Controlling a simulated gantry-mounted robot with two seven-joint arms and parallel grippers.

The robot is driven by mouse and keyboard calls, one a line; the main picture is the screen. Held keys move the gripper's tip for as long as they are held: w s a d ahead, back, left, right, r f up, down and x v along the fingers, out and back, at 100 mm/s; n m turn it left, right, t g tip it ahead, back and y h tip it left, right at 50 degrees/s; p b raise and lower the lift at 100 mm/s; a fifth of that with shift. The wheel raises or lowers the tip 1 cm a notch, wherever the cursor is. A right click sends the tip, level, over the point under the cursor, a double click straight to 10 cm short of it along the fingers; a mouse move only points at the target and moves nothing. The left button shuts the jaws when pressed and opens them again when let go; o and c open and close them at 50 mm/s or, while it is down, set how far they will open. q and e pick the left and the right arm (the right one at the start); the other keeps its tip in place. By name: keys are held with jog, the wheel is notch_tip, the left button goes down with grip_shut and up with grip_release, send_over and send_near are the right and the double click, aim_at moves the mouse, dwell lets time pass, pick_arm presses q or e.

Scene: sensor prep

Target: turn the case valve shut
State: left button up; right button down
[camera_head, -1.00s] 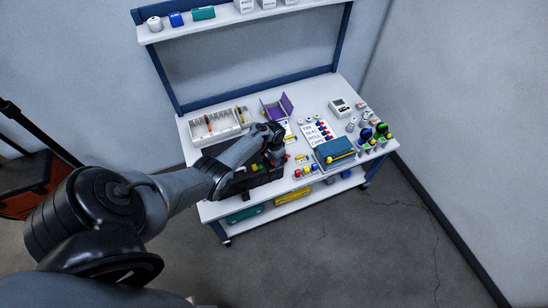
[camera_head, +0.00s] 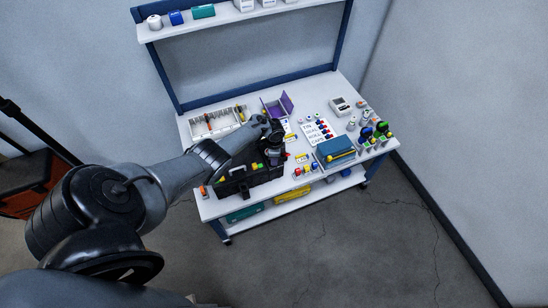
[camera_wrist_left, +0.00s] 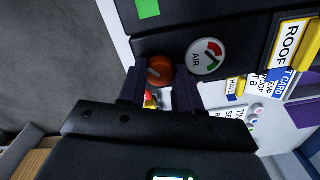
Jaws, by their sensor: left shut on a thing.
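The black case (camera_head: 236,184) stands at the front left of the bench, with several coloured things in it. In the left wrist view its dark side (camera_wrist_left: 185,38) carries an orange round valve knob (camera_wrist_left: 160,69) beside a round gauge marked AIR (camera_wrist_left: 206,57). My left gripper (camera_wrist_left: 160,84) is shut on the valve knob, one finger on each side of it. In the head view my left gripper (camera_head: 274,155) is at the right end of the case, and the knob is hidden there. My right gripper is not in view.
A white divided tray (camera_head: 216,124) and a purple open box (camera_head: 277,106) stand behind the case. A blue box (camera_head: 335,150) and a lettered white sheet (camera_head: 317,130) lie to the right. Yellow-edged labels (camera_wrist_left: 290,42) lie near the gauge.

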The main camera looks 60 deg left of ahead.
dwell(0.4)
pick_arm(q)
jog(key=o, duration=1)
jog(key=shift+o, duration=0.2)
notch_tip(320, 180, up, 11)
jog(key=p, duration=0.5)
jog(key=shift+p, duration=0.4)
jog(key=shift+f, duration=0.2)
